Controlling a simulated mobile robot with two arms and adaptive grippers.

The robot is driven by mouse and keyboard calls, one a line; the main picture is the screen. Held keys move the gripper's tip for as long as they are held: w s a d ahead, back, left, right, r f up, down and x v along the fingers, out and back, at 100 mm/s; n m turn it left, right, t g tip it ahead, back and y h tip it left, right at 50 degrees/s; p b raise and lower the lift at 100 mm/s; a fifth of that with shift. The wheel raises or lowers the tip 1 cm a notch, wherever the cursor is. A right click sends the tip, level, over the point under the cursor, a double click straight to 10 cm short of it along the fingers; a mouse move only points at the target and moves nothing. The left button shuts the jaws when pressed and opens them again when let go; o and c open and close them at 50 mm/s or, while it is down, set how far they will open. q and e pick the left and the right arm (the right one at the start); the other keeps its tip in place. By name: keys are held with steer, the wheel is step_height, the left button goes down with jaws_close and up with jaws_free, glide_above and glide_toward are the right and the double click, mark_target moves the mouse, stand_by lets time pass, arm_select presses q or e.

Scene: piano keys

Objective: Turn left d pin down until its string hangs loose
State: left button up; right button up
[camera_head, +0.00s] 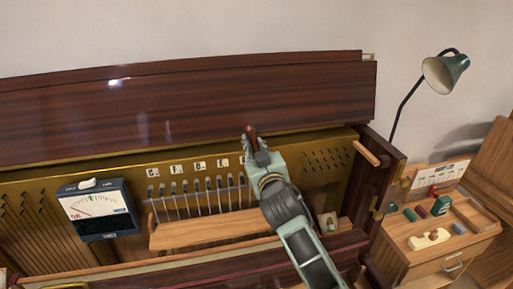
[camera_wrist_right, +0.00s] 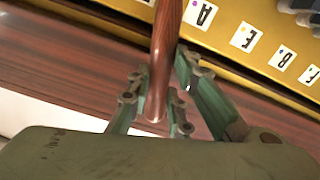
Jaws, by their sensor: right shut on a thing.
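My right gripper (camera_head: 256,152) is shut on a reddish-brown wooden handle (camera_head: 251,132), probably that of a tuning tool. It is held up in front of the piano's gold pin plate (camera_head: 312,180). In the right wrist view the handle (camera_wrist_right: 165,50) stands between the green fingers (camera_wrist_right: 158,112); its far end runs out of the picture. A row of pins with strings (camera_head: 209,196) sits on the plate below small letter labels (camera_head: 200,165). The letters are too small to tell surely which pin is left d. My left gripper is not in view.
A tuning meter (camera_head: 98,211) stands at the left of the plate. A wooden rail (camera_head: 205,229) runs below the pins. The raised dark lid (camera_head: 180,100) stands behind. At right, a side cabinet (camera_head: 436,226) holds small items beside a lamp (camera_head: 446,73).

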steer(key=shift+a+r, duration=0.15)
steer(key=shift+a, duration=0.05)
steer(key=shift+s+a+n, duration=0.2)
steer(key=shift+a+n, duration=0.15)
steer(key=shift+n, duration=0.15)
steer(key=shift+a, duration=0.15)
steer(key=shift+s+a+f+n, duration=0.15)
steer(key=shift+a+f+n, duration=0.2)
steer(key=shift+n, duration=0.15)
steer(key=shift+a+b, duration=0.1)
steer(key=shift+b, duration=0.2)
